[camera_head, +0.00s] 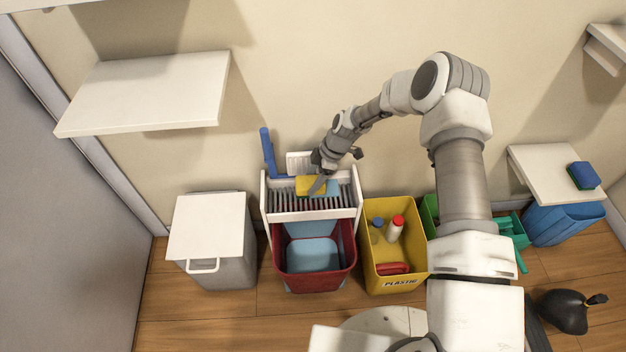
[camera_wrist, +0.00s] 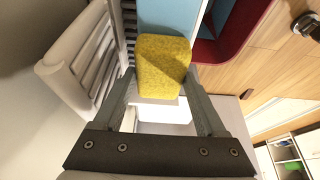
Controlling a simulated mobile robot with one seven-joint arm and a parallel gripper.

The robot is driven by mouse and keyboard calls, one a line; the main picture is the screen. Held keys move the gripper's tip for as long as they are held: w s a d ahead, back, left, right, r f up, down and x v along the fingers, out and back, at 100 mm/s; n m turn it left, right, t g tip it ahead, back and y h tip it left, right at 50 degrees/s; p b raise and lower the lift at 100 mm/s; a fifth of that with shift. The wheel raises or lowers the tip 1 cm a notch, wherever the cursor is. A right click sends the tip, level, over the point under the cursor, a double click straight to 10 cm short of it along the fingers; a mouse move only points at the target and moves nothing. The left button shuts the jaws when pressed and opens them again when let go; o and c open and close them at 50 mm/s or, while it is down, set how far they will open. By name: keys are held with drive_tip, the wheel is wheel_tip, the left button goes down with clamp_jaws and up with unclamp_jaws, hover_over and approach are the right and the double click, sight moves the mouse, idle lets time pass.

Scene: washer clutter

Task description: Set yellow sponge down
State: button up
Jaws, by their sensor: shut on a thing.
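The yellow sponge (camera_head: 311,185) is at my gripper, over the slatted top of a white rack (camera_head: 285,215) in the head view. In the wrist view the sponge (camera_wrist: 163,62) sits between the ends of my two fingers (camera_wrist: 161,92), and my gripper (camera_head: 318,183) is shut on it. A light blue surface (camera_wrist: 168,14) lies just beyond the sponge in the wrist view. I cannot tell whether the sponge touches the rack.
A dark red bin (camera_head: 318,282) stands below the rack. A yellow bin (camera_head: 376,214) with bottles is to its right, and a white-lidded bin (camera_head: 208,225) to its left. A blue handle (camera_head: 267,150) rises behind the rack. A shelf (camera_head: 150,90) juts out upper left.

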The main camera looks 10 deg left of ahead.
drive_tip(key=shift+f+b, duration=1.25)
drive_tip(key=shift+f, duration=1.85)
drive_tip(key=shift+f, duration=0.55)
drive_tip(key=o, duration=1.4)
drive_tip(key=p+v, duration=0.5)
drive_tip(key=v, duration=1.2)
drive_tip(key=shift+d+r+p, duration=0.15)
drive_tip(key=shift+p, duration=0.15)
